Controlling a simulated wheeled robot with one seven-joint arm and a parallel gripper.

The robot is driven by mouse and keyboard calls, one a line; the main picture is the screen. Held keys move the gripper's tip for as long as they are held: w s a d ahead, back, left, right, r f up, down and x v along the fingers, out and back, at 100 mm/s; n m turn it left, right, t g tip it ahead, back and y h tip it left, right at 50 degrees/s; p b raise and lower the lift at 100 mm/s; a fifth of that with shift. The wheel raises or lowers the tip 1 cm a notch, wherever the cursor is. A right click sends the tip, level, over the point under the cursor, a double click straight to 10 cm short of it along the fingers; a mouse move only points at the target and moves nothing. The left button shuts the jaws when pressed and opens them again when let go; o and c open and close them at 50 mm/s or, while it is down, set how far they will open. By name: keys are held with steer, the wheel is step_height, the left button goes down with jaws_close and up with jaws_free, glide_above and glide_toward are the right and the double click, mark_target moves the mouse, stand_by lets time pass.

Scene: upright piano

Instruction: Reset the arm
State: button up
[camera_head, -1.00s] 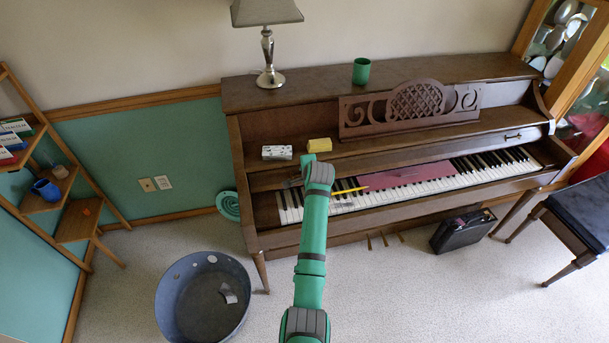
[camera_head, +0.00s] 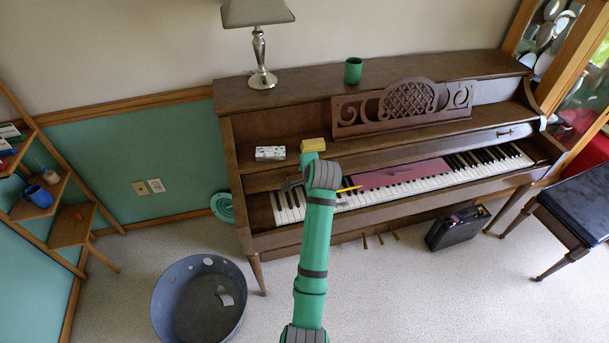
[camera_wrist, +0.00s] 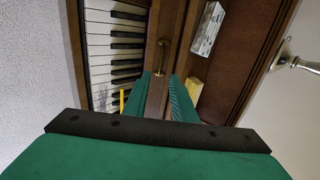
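My arm reaches up the middle of the head view, its bent far end in front of the piano's left part. My gripper (camera_wrist: 162,86) shows in the wrist view as two green fingers with a narrow gap between them. Brown piano wood shows through the gap, and nothing is held. In the head view the fingers are mostly hidden by my arm. The upright piano (camera_head: 290,93) stands behind. A yellow block (camera_head: 313,145) and a white speckled box (camera_head: 270,153) sit on its ledge; both also show in the wrist view, right of the fingers.
A yellow pencil (camera_head: 349,189) and a pink sheet (camera_head: 400,174) lie over the keys. A lamp (camera_head: 260,55) and green cup (camera_head: 353,70) stand on top. A grey tub (camera_head: 199,300) is on the floor at left, a black case (camera_head: 457,228) and bench (camera_head: 577,208) at right.

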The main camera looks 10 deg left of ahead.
steer(key=shift+s+a, duration=0.1)
steer(key=shift+a, duration=0.1)
steer(key=s+d+f+n+t+h, duration=0.1)
steer(key=s+d+f+n+t, duration=0.3)
steer(key=s+f, duration=0.9)
steer(key=s+d+f+n+h, duration=0.1)
steer(key=s+d+f, duration=0.2)
steer(key=s, duration=0.4)
steer(key=s+d+f+n+h, duration=0.1)
steer(key=s+d+f, duration=0.1)
steer(key=s, duration=0.6)
steer(key=s+r+n+t, duration=0.1)
steer(key=s+r+n, duration=0.1)
steer(key=s+r, duration=0.3)
steer(key=s+r+n+t, duration=0.1)
steer(key=s+r+n, duration=0.2)
steer(key=s, duration=1)
steer(key=s+r+n+t, duration=0.1)
steer(key=s+r+n, duration=0.1)
steer(key=s+r, duration=0.6)
steer(key=shift+s+d, duration=0.45)
steer(key=shift+s, duration=0.4)
